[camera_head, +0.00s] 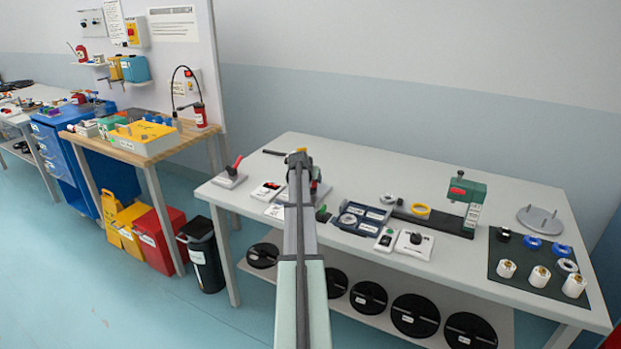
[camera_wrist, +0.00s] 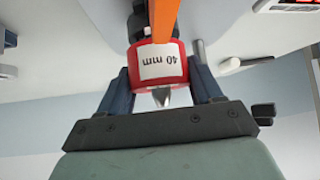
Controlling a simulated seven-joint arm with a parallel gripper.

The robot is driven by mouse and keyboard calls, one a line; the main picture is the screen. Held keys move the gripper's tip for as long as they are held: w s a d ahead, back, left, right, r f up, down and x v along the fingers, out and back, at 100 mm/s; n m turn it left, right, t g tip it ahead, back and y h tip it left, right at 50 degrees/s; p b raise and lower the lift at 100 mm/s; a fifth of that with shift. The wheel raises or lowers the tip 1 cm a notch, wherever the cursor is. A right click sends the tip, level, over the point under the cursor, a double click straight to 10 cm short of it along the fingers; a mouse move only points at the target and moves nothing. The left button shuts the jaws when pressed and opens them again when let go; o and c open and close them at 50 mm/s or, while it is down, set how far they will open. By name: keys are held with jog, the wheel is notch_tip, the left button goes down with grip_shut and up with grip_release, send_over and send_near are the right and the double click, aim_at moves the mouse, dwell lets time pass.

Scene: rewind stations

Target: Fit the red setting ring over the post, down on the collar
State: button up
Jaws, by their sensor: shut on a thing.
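The red setting ring (camera_wrist: 158,68), with a white "40 mm" label upside down in the picture, is between the fingers of my gripper (camera_wrist: 160,85) in the wrist view. My gripper is shut on it. A pointed silver tip (camera_wrist: 161,97) shows at the ring's lower edge in the picture; I cannot tell whether it is the post passing through the ring. The collar cannot be made out. In the head view my gripper (camera_head: 299,158) is over the left part of the table, and my arm hides the ring and what lies under it.
An orange bar (camera_wrist: 165,18) crosses above the ring in the wrist view. On the grey table (camera_head: 400,165), a red-handled device (camera_head: 231,175) stands left of my gripper.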

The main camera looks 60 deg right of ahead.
jog(key=shift+f, duration=0.45)
jog(key=o, duration=1.2)
jog(key=v, duration=1.3)
jog(key=shift+a+r, duration=0.25)
jog(key=shift+a, duration=0.05)
